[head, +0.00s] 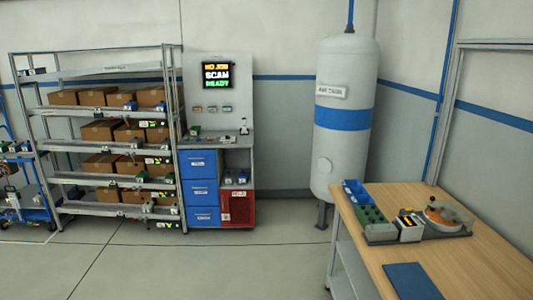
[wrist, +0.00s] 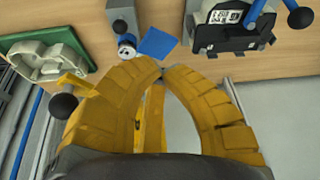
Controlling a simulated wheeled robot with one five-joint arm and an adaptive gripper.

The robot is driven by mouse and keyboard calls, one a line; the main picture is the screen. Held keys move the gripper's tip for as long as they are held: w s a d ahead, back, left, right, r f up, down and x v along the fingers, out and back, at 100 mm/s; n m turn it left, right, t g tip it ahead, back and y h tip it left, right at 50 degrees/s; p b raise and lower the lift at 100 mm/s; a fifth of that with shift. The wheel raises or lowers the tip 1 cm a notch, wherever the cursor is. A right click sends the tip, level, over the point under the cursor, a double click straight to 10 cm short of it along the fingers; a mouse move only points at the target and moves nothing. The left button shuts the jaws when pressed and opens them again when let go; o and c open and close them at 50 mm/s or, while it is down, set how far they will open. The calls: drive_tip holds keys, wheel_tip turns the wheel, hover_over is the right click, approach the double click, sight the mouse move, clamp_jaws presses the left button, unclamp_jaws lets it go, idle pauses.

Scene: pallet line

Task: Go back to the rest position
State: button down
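My gripper (wrist: 158,70) shows in the wrist view with two curved yellow fingers. Their tips meet, and I see nothing held between them. It hangs over the edge of a wooden bench, with grey floor visible between and beside the fingers. My gripper and arm do not show in the head view.
In the wrist view, a green fixture with a grey metal part (wrist: 42,58), a blue mat (wrist: 158,42) and a black-and-grey device (wrist: 232,30) lie near the fingers. The head view shows a wooden bench (head: 470,262), an air tank (head: 345,160), a loaded rack (head: 110,208) and open floor.

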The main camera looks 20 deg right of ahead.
drive_tip(key=a+f+y, duration=0.4)
drive_tip(key=a+f, duration=0.3)
drive_tip(key=a, duration=0.7)
drive_tip(key=w+a+r+n+t, duration=0.1)
drive_tip(key=w+a+r+n, duration=0.3)
drive_tip(key=a, duration=1)
drive_tip(key=w+a+r+n+t+b, duration=0.1)
drive_tip(key=w+a+r+n, duration=0.3)
drive_tip(key=w+a+n, duration=0.4)
drive_tip(key=w+a+r+n+t, duration=0.3)
drive_tip(key=w+a+n, duration=0.3)
drive_tip(key=a, duration=1.5)
drive_tip(key=shift+w+a+r+b, duration=0.35)
drive_tip(key=shift+w+r, duration=0.4)
drive_tip(key=shift+r, duration=0.15)
